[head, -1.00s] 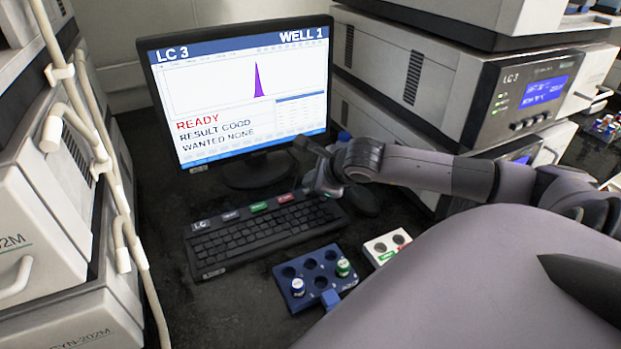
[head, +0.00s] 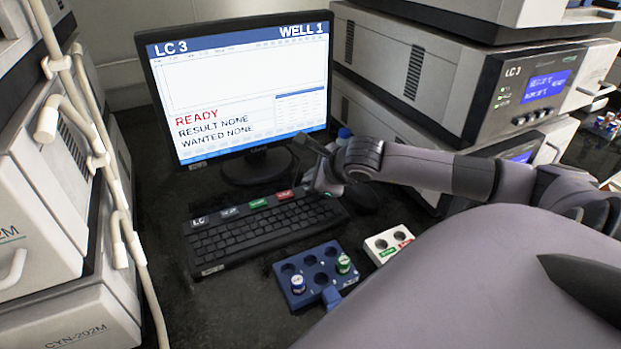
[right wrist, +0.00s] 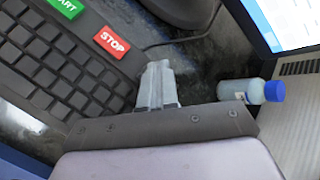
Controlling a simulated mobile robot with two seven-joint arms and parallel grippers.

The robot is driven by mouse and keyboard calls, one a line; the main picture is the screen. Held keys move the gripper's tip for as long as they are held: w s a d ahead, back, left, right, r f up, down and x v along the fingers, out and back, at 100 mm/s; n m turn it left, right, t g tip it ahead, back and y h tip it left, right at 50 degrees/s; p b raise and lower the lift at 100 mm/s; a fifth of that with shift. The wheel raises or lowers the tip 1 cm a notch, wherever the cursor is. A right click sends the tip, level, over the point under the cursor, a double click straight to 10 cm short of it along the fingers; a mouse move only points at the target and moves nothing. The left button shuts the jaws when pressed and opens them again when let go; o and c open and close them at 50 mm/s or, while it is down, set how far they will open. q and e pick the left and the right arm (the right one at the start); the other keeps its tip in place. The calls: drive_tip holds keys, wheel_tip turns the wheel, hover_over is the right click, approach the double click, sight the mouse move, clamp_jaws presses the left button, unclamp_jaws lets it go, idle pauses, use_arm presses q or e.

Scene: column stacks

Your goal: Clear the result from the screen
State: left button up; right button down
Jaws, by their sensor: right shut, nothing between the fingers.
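The screen (head: 245,95) stands at the back, headed LC 3 and WELL 1. It reads READY, RESULT NONE, WANTED NONE, and its plot area is empty. The keyboard (head: 262,232) lies before it, with a dark labelled key (head: 229,211), a green key (head: 258,203) and a red key (head: 285,194) along its back edge. My left gripper is out of view.
A blue vial rack (head: 312,268) with two capped vials and a white two-hole block (head: 388,243) lie in front. A blue-capped bottle (right wrist: 250,91) stands near my right gripper. Instrument stacks (head: 480,90) rise at right; pale tubing (head: 95,150) hangs at left.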

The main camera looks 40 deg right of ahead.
drive_tip(key=shift+f, duration=0.1)
idle(0.4)
drive_tip(key=shift+r, duration=0.8)
drive_tip(key=shift+r+p, duration=1.25)
drive_tip(key=shift+r, duration=1.3)
